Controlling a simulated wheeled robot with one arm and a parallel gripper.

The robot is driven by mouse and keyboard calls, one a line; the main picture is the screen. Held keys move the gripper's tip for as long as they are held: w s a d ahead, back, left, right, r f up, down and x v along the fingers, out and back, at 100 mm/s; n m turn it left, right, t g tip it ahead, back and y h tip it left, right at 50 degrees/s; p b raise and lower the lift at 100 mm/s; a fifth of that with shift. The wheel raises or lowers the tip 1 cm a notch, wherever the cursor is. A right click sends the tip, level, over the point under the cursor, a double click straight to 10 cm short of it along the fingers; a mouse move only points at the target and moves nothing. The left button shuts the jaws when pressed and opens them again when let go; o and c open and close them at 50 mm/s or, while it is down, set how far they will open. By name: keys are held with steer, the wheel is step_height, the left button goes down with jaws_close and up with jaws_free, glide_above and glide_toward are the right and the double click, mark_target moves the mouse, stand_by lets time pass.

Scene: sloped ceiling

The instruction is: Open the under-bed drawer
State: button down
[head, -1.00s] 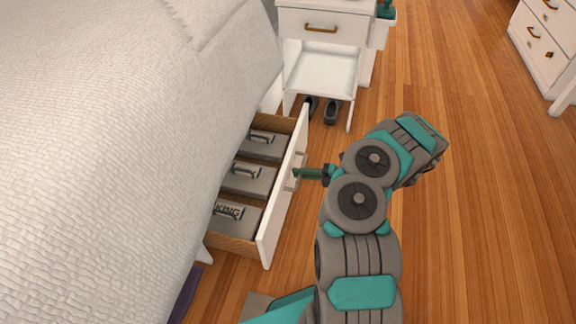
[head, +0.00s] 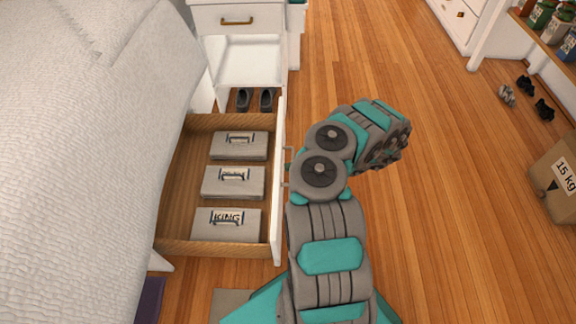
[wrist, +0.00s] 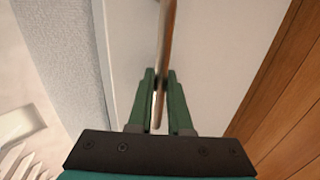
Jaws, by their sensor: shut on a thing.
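The under-bed drawer (head: 277,215) is pulled well out from under the bed at the left of the head view. Its white front faces right, and its wooden inside shows. Three grey boxes (head: 239,181) lie in it, one labelled KING. In the wrist view my gripper (wrist: 160,88) has its green fingers on either side of the drawer handle (wrist: 166,40), shut on it. The white drawer front (wrist: 210,50) lies beyond the handle. In the head view my arm hides the fingers, and only part of the handle (head: 287,155) shows.
The bed (head: 80,150) fills the left. A white nightstand (head: 245,60) with shoes (head: 254,99) under it stands behind the drawer. Wooden floor (head: 440,220) is clear to the right, up to a box marked 15 kg (head: 558,180) and a shelf.

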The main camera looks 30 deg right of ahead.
steer(key=shift+w+r, duration=0.1)
steer(key=shift+r, duration=0.1)
steer(key=c, duration=0.8)
jaws_free()
steer(key=shift+f, duration=0.1)
steer(key=shift+c, duration=0.2)
steer(key=shift+d, duration=0.1)
steer(key=v, duration=0.8)
